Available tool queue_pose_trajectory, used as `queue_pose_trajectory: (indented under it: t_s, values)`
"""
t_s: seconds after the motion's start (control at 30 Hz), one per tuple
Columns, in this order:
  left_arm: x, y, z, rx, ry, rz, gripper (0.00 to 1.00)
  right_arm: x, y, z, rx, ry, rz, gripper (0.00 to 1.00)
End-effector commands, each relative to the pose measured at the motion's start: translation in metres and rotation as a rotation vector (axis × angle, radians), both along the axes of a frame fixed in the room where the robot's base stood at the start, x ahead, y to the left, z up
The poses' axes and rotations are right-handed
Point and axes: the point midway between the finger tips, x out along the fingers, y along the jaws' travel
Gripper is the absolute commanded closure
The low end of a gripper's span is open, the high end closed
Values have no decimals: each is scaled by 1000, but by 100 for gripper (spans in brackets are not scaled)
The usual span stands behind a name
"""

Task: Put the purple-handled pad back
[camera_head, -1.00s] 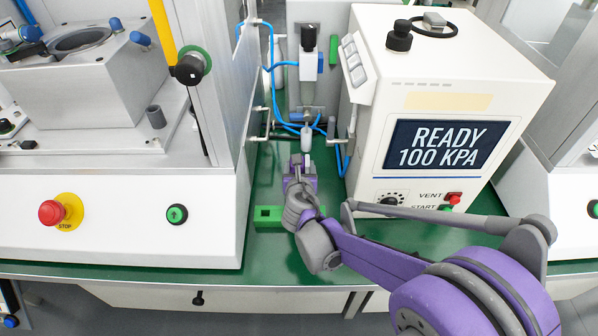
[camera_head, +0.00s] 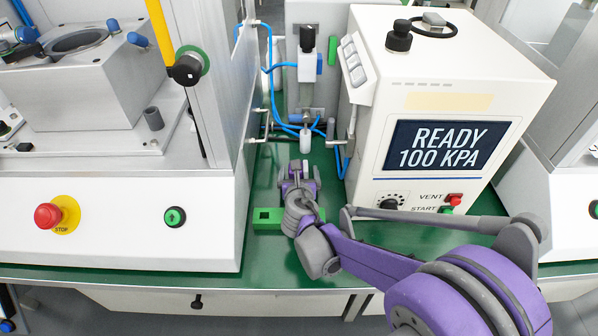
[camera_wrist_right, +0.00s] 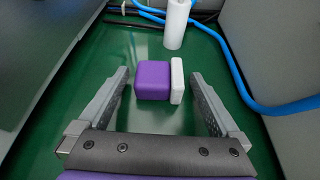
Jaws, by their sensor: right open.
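The pad shows in the right wrist view as a purple block handle (camera_wrist_right: 152,81) with a pale plate (camera_wrist_right: 177,81) on its right side. It lies on the green bench top. My right gripper (camera_wrist_right: 159,76) is open, with one finger on each side of the pad and a visible gap on both sides. In the head view my right gripper (camera_head: 299,170) is low over the bench between the two machines, and I cannot make out the pad there. My left gripper is in neither view.
A green block with a dark square hole (camera_head: 266,218) sits left of my right wrist. A white cylinder (camera_wrist_right: 176,25) and blue hoses (camera_wrist_right: 235,75) are beyond the pad. The press housing (camera_head: 110,225) and the READY 100 KPA unit (camera_head: 365,170) flank the narrow gap.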

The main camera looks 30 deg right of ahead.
Motion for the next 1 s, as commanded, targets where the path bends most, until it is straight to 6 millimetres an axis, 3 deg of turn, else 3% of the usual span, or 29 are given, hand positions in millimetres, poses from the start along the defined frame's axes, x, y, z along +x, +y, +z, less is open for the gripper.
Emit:
queue_pose_trajectory:
  t_s: [0.6,0.77,1.0]
  values:
    - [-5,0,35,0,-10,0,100,-86,54,45,0,0,2,1]
    - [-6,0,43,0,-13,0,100,-93,57,50,-3,1,0,0]
    - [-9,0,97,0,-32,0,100,-76,51,61,-32,16,-2,0]
